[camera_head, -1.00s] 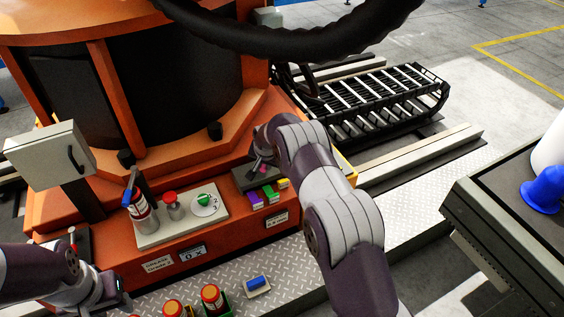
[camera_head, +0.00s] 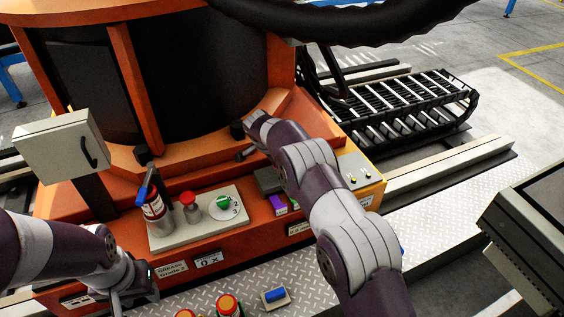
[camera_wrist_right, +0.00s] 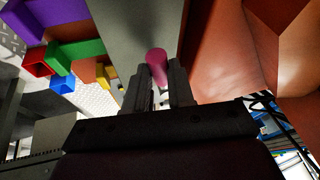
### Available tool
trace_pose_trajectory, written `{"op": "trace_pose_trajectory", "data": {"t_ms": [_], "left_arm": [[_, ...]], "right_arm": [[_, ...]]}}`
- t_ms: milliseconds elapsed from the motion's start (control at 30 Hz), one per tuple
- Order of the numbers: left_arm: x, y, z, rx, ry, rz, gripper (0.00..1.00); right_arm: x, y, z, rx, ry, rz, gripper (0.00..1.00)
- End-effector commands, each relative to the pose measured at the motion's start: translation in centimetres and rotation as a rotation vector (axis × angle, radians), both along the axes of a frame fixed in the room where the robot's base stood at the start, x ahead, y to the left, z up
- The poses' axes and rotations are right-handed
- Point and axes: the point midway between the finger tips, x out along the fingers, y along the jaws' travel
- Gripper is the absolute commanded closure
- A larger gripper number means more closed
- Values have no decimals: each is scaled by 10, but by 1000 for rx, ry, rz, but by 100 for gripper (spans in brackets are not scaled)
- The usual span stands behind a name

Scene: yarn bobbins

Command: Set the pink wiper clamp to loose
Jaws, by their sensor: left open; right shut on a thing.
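The pink wiper clamp (camera_wrist_right: 156,62) shows in the right wrist view as a short pink cylinder between my right gripper's fingers, beside a grey plate. My right gripper (camera_wrist_right: 161,84) is shut on it. In the head view my right arm covers that spot over the orange machine base, and I cannot make out the clamp there. How far the clamp is turned is not clear. My left gripper (camera_head: 118,297) is open and empty at the lower left, low in front of the base.
A bottle (camera_head: 153,208), a red-topped part (camera_head: 189,202) and a white dial with a green knob (camera_head: 224,207) stand on a pale plate. A purple block (camera_head: 278,204) sits near my right arm. A blue piece (camera_head: 274,295) lies on the tread-plate step. A grey cabinet (camera_head: 64,145) is at left.

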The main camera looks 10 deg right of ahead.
Motion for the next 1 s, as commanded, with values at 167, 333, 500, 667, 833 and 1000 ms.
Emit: {"op": "trace_pose_trajectory", "data": {"t_ms": [167,333,500,667,833,1000], "left_arm": [[0,0,-3,0,0,0,57],[0,0,-3,0,0,0,57],[0,0,-3,0,0,0,57],[0,0,-3,0,0,0,57],[0,0,-2,0,0,0,57],[0,0,3,0,0,0,57]], "right_arm": [[0,2,-1,2,1,-21,100],[1,2,-1,3,0,-26,100],[1,2,0,3,0,-26,100],[1,2,0,3,0,-25,52],[1,2,0,2,0,-25,52],[-1,4,10,2,0,-24,52]]}}
